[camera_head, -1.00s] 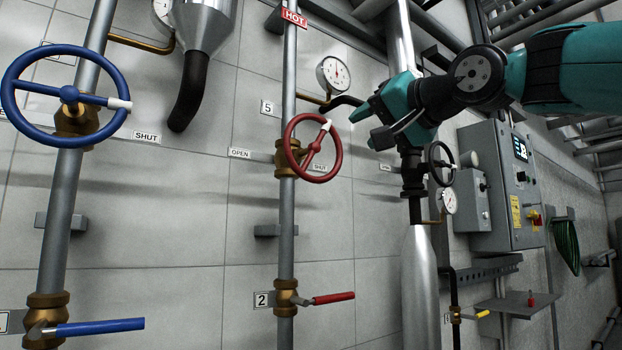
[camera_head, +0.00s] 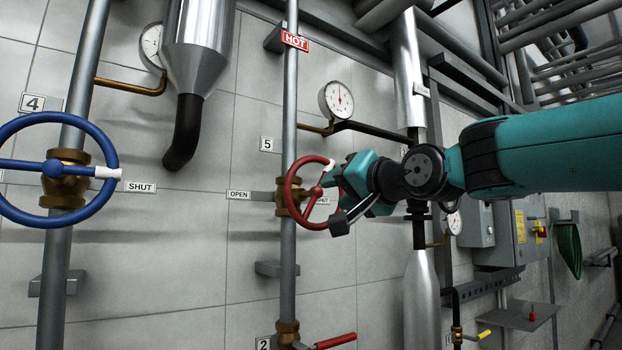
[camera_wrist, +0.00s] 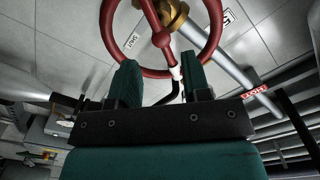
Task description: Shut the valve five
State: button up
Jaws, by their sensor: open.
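Valve five is a red handwheel (camera_head: 290,194) on a brass body on the grey vertical pipe marked HOT, below the "5" plate (camera_head: 267,144). Its white rim mark (camera_head: 329,166) is at the upper right. An OPEN plate (camera_head: 239,195) is left of the wheel; a SHUT plate (camera_head: 322,201) is right, partly hidden by the wheel and gripper. My gripper (camera_head: 335,198) is open at the right side of the rim. In the wrist view, the white mark (camera_wrist: 176,72) lies between the fingers, nearer the right one. Contact with the rim cannot be told.
A blue handwheel (camera_head: 110,205), number 4, is at the left. A red lever valve (camera_head: 335,341) is below. A gauge (camera_head: 337,100) and dark pipe are above the red wheel. A silver vertical pipe (camera_head: 424,300) and control boxes (camera_head: 505,235) stand to the right.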

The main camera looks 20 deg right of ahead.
aim_at(319, 193)
jog(key=p+x, duration=0.2)
jog(key=x, duration=0.2)
jog(key=p+x, duration=0.1)
jog(key=x, duration=0.3)
jog(key=shift+r+p, duration=0.2)
jog(key=shift+p, duration=0.2)
jog(key=shift+w+a+f, duration=0.15)
jog(key=shift+w+a, duration=0.1)
jog(key=shift+w, duration=0.25)
